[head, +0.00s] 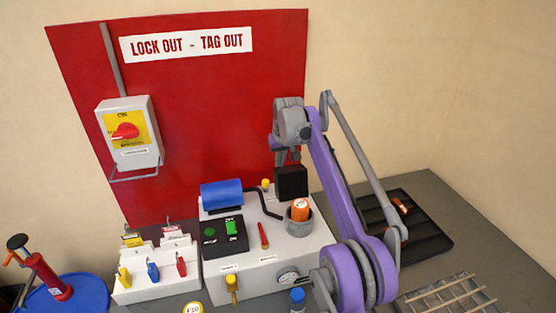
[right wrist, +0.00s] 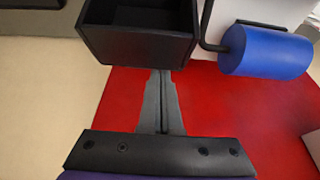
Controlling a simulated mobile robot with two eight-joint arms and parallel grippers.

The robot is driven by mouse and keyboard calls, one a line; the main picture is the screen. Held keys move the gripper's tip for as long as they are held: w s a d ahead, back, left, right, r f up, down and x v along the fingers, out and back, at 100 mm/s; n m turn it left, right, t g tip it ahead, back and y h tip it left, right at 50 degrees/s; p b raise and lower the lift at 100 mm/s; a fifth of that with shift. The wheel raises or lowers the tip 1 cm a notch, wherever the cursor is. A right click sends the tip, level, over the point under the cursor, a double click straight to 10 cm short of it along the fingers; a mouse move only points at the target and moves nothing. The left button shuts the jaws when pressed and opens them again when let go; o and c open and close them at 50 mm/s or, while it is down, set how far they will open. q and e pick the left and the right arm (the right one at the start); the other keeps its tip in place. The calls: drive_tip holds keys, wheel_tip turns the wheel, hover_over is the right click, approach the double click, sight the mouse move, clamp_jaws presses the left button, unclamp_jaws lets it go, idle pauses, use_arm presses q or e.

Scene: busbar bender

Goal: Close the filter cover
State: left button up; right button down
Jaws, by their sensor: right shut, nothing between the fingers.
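A black box-shaped part (head: 291,182), which looks like the filter cover, stands raised at the back right of the grey machine. Just in front of it, a grey cup (head: 299,226) holds an orange cylinder (head: 300,208), probably the filter, with its top exposed. In the right wrist view the black part (right wrist: 138,45) looks hollow. My right gripper (head: 288,158) is shut and empty, pointing down just above and behind the black part. In the right wrist view its fingertips (right wrist: 161,78) are close to the part's edge; whether they touch it I cannot tell. My left gripper is out of view.
The blue cylinder (head: 222,193) and a bent black pipe (head: 265,203) are left of the black part. The red lockout board (head: 200,120) rises close behind. A black tray (head: 425,230) lies right of the machine; a padlock rack (head: 155,285) stands left.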

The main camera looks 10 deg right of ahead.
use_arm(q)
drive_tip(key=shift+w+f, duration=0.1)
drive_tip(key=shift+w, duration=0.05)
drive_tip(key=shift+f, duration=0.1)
use_arm(e)
drive_tip(key=shift+r, duration=0.1)
drive_tip(key=shift+s+r+t+b, duration=0.3)
drive_tip(key=shift+s+t, duration=0.1)
drive_tip(key=shift+s, duration=0.1)
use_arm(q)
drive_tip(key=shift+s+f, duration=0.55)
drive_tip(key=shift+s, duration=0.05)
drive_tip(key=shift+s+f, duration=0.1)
use_arm(e)
drive_tip(key=shift+s, duration=0.1)
